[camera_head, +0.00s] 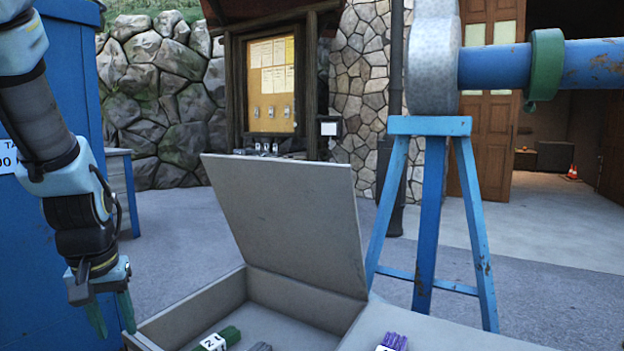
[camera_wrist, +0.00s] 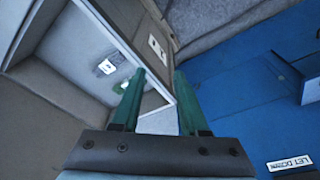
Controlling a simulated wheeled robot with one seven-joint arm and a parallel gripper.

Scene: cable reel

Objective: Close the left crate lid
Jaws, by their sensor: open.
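The left crate lid (camera_head: 290,215) is a flat grey panel standing raised and tilted back at the rear of the open grey crate (camera_head: 190,310). My gripper (camera_head: 112,312) hangs at the left of the crate, beside its left wall and apart from the lid. Its two green fingers are spread with nothing between them. In the wrist view the gripper (camera_wrist: 158,95) points down past the crate's wall (camera_wrist: 125,45), with the crate interior on the left. Inside the crate lie a green bundle with a white tag (camera_head: 218,341) and a grey piece, partly cut off by the frame edge.
A purple bundle (camera_head: 393,342) shows on the grey surface to the right. A blue trestle (camera_head: 432,200) carrying a blue bar stands behind on the right. A large blue cabinet (camera_head: 75,120) is at the left, close to my arm. Open paving lies behind the crate.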

